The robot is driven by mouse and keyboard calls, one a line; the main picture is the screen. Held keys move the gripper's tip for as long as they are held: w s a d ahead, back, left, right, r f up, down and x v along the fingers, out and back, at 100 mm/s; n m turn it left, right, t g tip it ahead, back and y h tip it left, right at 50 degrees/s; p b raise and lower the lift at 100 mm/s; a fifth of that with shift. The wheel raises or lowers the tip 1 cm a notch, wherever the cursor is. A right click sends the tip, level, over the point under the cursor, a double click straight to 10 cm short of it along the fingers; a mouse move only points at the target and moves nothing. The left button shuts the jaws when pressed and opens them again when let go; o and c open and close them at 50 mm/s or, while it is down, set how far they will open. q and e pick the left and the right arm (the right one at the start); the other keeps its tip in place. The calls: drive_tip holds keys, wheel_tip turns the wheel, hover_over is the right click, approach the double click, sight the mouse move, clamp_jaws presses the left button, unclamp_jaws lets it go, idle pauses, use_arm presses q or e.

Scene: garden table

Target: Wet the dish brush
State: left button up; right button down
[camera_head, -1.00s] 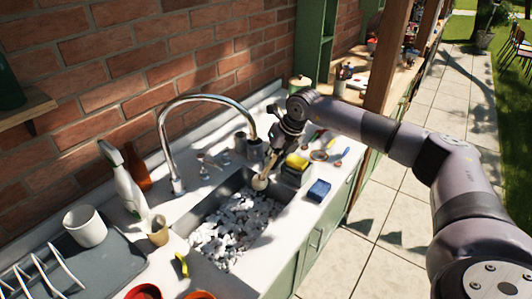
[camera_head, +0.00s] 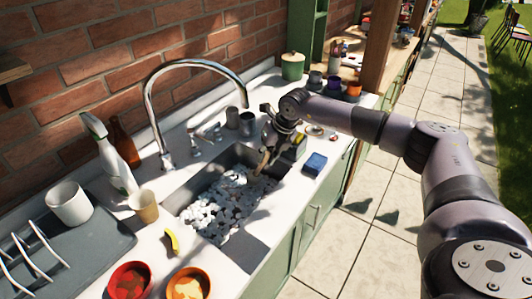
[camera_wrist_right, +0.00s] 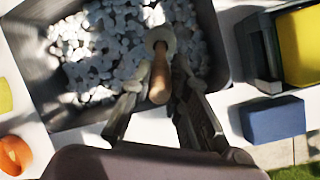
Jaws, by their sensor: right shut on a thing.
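My right gripper (camera_head: 270,142) is shut on the dish brush (camera_head: 262,162) over the right end of the sink (camera_head: 283,168). The brush points down, its tip close to pale grey-white foam-like chunks (camera_head: 222,205) that fill the basin; touching or apart I cannot tell. In the right wrist view the wooden brush handle (camera_wrist_right: 160,80) lies between the fingers (camera_wrist_right: 153,108), and its pale round head (camera_wrist_right: 160,40) is over the chunks. The curved metal faucet (camera_head: 150,98) arches over the sink; I see no water stream. My left gripper is out of view.
A blue sponge (camera_head: 315,163) lies right of the sink, near a dark holder with a yellow sponge (camera_wrist_right: 300,45). Left are a spray bottle (camera_head: 112,158), a tan cup (camera_head: 144,206), a white mug (camera_head: 69,203) and a drying rack. Red (camera_head: 130,280) and orange (camera_head: 188,284) bowls stand in front.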

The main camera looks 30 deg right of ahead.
wheel_tip(320, 180, down, 3)
drive_tip(key=shift+b, duration=0.85)
drive_tip(key=shift+f+b, duration=0.55)
drive_tip(key=shift+f, duration=0.3)
wheel_tip(320, 180, up, 15)
drive_tip(key=p, duration=0.9)
drive_tip(key=shift+p, duration=0.4)
